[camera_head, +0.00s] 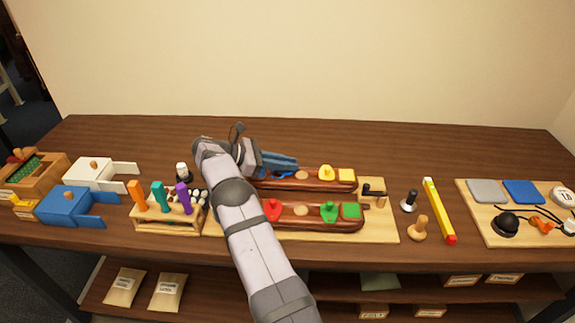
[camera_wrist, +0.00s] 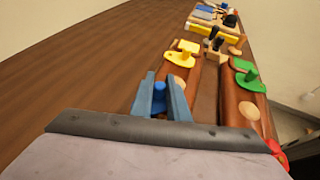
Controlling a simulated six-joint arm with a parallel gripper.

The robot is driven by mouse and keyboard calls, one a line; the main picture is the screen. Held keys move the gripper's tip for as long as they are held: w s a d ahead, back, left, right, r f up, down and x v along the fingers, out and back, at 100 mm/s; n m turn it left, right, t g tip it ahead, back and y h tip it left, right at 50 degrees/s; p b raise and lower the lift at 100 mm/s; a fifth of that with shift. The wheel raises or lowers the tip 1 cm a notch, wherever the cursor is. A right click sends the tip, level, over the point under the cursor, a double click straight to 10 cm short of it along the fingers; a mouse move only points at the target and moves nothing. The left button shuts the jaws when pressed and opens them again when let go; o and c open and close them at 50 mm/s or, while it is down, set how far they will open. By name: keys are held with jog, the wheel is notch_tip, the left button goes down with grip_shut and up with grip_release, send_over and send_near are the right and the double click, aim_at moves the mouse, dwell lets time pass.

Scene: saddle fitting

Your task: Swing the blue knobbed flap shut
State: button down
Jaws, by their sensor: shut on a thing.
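The blue knobbed flap (camera_head: 286,175) is at the left part of the rear dark-red wooden body (camera_head: 315,184), mostly hidden by my gripper in the head view. In the wrist view its blue knob (camera_wrist: 159,90) shows between my gripper's two blue-grey fingers (camera_wrist: 161,84). My gripper (camera_head: 295,163) is shut on this knob, reaching in from the left. How far the flap is open cannot be told.
A yellow flap (camera_head: 326,172) is on the rear body. Red (camera_head: 272,209) and green (camera_head: 329,211) flaps are on the front body. A peg rack (camera_head: 168,213) stands left of my arm. The table behind is clear.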

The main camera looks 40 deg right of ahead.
dwell(0.7)
jog(key=c, duration=1.7)
grip_release()
jog(key=shift+r, duration=0.1)
notch_tip(320, 180, up, 10)
jog(key=shift+f, duration=0.1)
jog(key=shift+c, duration=0.2)
